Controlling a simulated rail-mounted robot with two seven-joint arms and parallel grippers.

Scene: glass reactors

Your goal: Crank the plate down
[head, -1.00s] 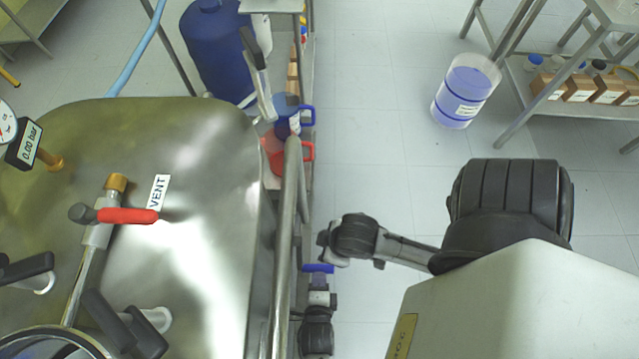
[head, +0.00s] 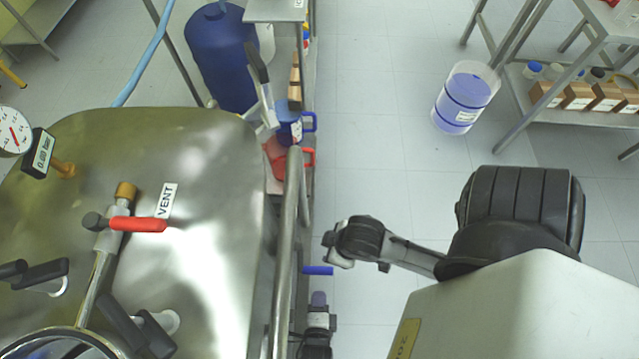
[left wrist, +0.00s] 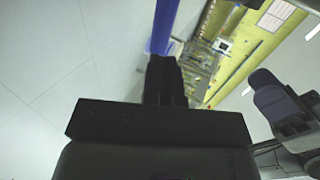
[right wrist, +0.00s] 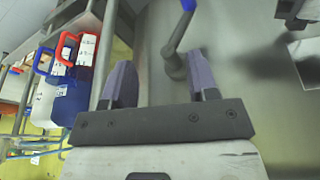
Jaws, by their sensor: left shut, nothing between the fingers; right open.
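The blue crank handle (head: 318,270) sticks out to the right of the steel vessel's side rail in the head view. My left gripper (head: 318,298) is below it in that view, fingers shut and empty, with a small gap between. In the left wrist view the shut fingers (left wrist: 165,80) have a blue bar (left wrist: 163,25), probably the handle, behind them. In the right wrist view my right gripper (right wrist: 162,85) is open and empty. A metal crank arm (right wrist: 176,45) with a blue tip (right wrist: 188,5) shows beyond its fingers. I cannot identify the plate.
The steel vessel lid (head: 200,270) with a red-handled vent valve (head: 138,224) fills the left. A vertical rail (head: 288,230) runs beside it. Blue and red jugs (head: 289,122) stand on a shelf behind.

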